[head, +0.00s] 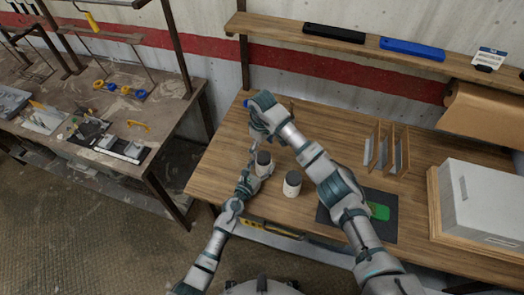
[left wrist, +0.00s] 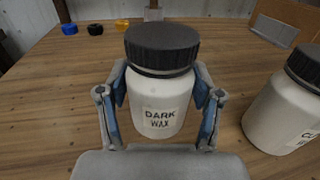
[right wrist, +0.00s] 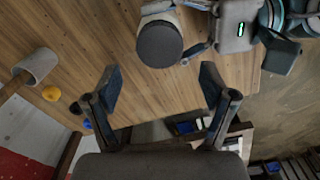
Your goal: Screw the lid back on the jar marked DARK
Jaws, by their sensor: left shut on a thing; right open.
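The white jar marked DARK WAX (left wrist: 161,108) stands upright on the bench with a black ribbed lid (left wrist: 161,46) on its top. A thin pale band shows under the lid; I cannot tell how tight it is. My left gripper (left wrist: 160,92) is shut on the jar's body, one finger at each side. The dark lid top also shows in the right wrist view (right wrist: 160,44). My right gripper (right wrist: 160,72) is open and empty, its fingers apart from the jar.
A second white jar with a dark lid (left wrist: 284,115), its label partly cut off, stands close on the right. Blue (left wrist: 69,29), black (left wrist: 95,28) and yellow (left wrist: 122,24) small round pieces lie at the far side. A dark mat (head: 388,229) and a large pale box (head: 490,205) are on the right.

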